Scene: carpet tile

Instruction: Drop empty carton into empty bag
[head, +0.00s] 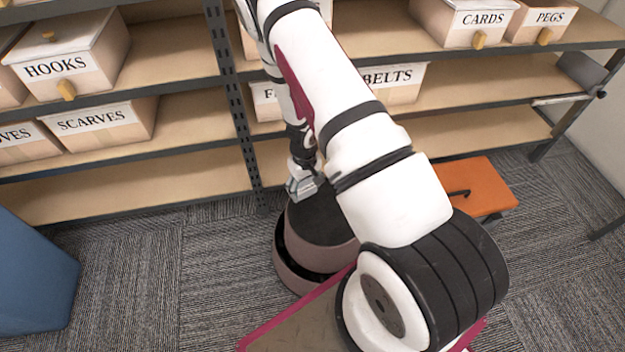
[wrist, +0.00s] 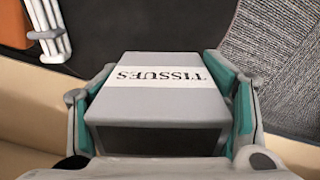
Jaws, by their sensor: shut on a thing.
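The carton (wrist: 160,102) is a grey box with a white label reading TISSUES, upside down in the wrist view. My gripper (wrist: 163,84) is shut on it, with one teal-padded finger against each side. A dark opening or shadowed face shows at the carton's near end; I cannot tell which. In the head view my gripper (head: 302,184) is small and partly hidden by my arm, in front of the shelving's lower part. I cannot make out a bag in either view.
Shelving (head: 120,190) holds labelled boxes, including HOOKS (head: 65,62) and SCARVES (head: 100,124); its bottom shelf looks empty. A blue container (head: 35,275) stands at left, an orange stool-like thing (head: 480,180) at right.

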